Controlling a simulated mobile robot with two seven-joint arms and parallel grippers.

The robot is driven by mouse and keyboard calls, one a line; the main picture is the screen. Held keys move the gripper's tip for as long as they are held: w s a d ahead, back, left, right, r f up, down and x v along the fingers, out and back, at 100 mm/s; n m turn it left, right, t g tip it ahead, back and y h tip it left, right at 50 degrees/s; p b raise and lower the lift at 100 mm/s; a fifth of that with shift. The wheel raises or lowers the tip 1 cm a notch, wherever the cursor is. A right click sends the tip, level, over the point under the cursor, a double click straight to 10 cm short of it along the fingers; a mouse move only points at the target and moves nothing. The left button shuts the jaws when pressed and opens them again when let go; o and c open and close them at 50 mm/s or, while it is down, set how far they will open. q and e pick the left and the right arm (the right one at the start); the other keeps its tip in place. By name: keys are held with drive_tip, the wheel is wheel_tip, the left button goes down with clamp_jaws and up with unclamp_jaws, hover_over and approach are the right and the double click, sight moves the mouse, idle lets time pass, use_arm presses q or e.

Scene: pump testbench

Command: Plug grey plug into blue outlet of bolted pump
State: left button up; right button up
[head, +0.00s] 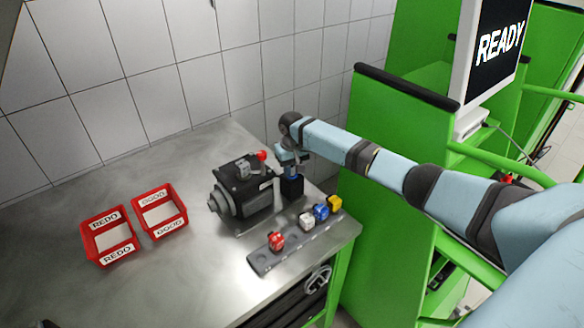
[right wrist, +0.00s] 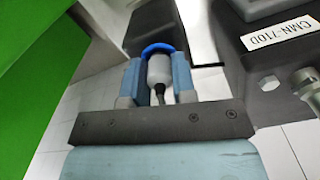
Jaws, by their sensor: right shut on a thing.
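The bolted pump (head: 243,190), black with a grey flange, stands on the metal table in the head view. Its blue outlet (head: 291,177) sits on a black block at the pump's right side. The outlet shows as a blue ring (right wrist: 158,48) in the right wrist view. My right gripper (head: 289,164) is directly over the outlet. In the right wrist view its fingers (right wrist: 156,82) are shut on the grey plug (right wrist: 157,70). The plug's far end meets the blue ring; how deep it sits, I cannot tell. My left gripper is out of view.
A grey rack (head: 262,262) with red, white, blue and yellow pieces lies in front of the pump. Two red trays, REDO (head: 90,240) and GOOD (head: 182,213), stand left. A green frame (head: 350,170) rises at the right. A screen (head: 500,45) reads READY.

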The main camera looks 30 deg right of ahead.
drive_tip(key=shift+f, duration=0.3)
drive_tip(key=o, duration=1.3)
drive_tip(key=shift+c, duration=0.2)
drive_tip(key=shift+r, duration=0.1)
drive_tip(key=shift+r+p, duration=0.85)
drive_tip(key=shift+r, duration=3.1)
